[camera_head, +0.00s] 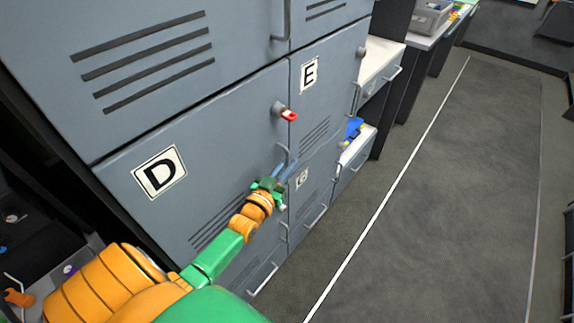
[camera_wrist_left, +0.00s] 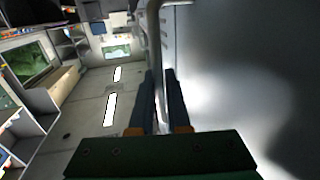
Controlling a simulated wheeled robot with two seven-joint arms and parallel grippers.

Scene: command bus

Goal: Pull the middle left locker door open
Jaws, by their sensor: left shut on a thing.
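The middle left locker door (camera_head: 215,135) is grey, with a white "D" label and slotted vents. It looks flush with the locker front. A red-tabbed lock (camera_head: 288,115) sits near its upper right edge. Its curved metal handle (camera_head: 286,152) is below the lock, and the bar also shows in the left wrist view (camera_wrist_left: 154,35). My left gripper (camera_head: 279,171) is at the handle, its two blue fingers (camera_wrist_left: 161,95) on either side of the bar and shut on it. The palm hides part of the lower handle. My right gripper is not in view.
Door E (camera_head: 335,75) adjoins on the right, with door G (camera_head: 312,190) below it. Another vented door (camera_head: 160,45) is above. An open drawer (camera_head: 355,150) holding blue items juts out farther along. The grey aisle floor (camera_head: 440,190) on the right is clear.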

